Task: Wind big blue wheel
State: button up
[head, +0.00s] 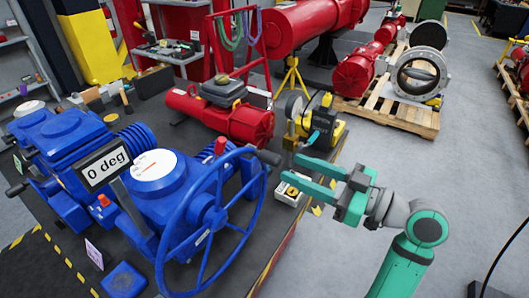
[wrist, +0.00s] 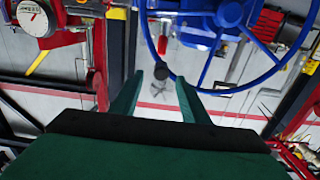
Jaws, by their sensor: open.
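The big blue wheel (head: 213,220) is on the front of the blue valve actuator (head: 180,195), at the left in the head view. A dark handle knob (head: 269,157) sticks out from its upper right rim. A sign above the actuator reads 0 deg (head: 107,170). My gripper (head: 302,172) is open and just right of the knob, its green fingers pointing left. In the wrist view the wheel (wrist: 217,84) spans the top, and the knob (wrist: 161,72) shows between and beyond the fingertips of my gripper (wrist: 169,82). I see no contact with the knob.
The actuator stands on a dark bench (head: 262,262) with a yellow-marked edge. A red actuator (head: 225,110) sits further back.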

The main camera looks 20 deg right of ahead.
aim_at(280, 163)
jog(key=x, duration=0.8)
jog(key=shift+a, duration=0.2)
grip_shut()
